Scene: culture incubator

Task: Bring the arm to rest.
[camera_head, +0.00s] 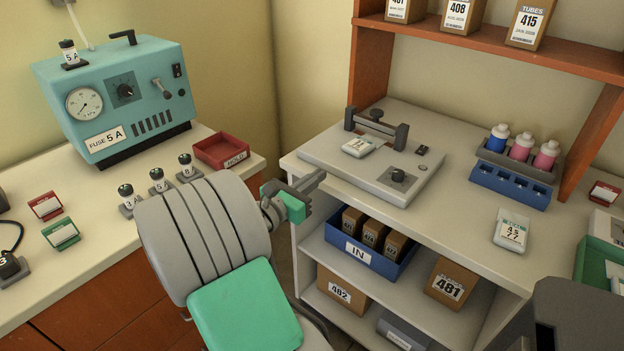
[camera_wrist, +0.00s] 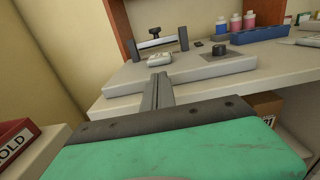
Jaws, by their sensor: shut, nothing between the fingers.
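My gripper (camera_head: 312,182) is at the end of my grey and green arm, in the gap between the left counter (camera_head: 92,250) and the right bench (camera_head: 455,228). Its fingers are shut with nothing between them. They point toward the flat grey device (camera_head: 330,152) on the bench and stay apart from it. In the wrist view the shut fingers (camera_wrist: 158,90) reach up in front of that device (camera_wrist: 190,80).
A teal machine (camera_head: 110,95) and a red HOLD tray (camera_head: 222,151) stand on the left counter. A blue IN bin (camera_head: 368,256) sits on the shelf under the bench. Above is a wooden shelf (camera_head: 480,40).

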